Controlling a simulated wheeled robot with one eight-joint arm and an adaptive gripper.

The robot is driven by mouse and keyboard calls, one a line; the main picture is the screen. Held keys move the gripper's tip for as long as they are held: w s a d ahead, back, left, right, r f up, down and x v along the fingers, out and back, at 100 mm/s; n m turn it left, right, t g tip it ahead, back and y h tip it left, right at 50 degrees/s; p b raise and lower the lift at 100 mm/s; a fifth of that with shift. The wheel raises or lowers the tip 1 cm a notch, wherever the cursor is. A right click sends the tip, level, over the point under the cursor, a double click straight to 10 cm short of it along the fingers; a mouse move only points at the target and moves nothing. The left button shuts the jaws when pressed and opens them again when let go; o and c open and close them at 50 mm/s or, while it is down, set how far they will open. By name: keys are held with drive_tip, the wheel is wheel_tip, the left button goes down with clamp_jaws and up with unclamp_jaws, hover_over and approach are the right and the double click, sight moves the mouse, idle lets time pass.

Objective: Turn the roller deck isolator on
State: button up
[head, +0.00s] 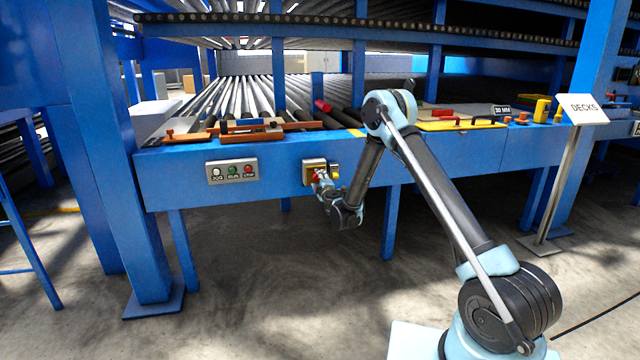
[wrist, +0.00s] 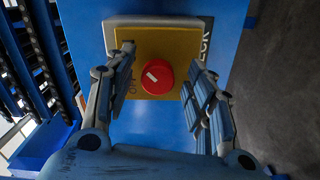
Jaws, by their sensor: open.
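The roller deck isolator is a red round knob (wrist: 157,77) on a yellow plate (wrist: 176,42), fixed to the blue front beam. A short white mark on the knob lies slanted, left of its middle. Dark lettering, partly covered, stands on the plate left of the knob, and a label ending in "CK" is on the right. My gripper (wrist: 158,70) is open, with one finger on each side of the knob and visible gaps to it. In the head view the yellow plate (head: 309,172) is partly hidden behind my gripper (head: 323,184).
A grey button box (head: 232,171) with white, green and red buttons is on the beam to the left. A "DECKS" sign (head: 583,108) stands on a post at right. Blue legs (head: 390,222) stand below the beam.

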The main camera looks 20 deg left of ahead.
drive_tip(key=v, duration=0.7)
drive_tip(key=shift+d, duration=0.2)
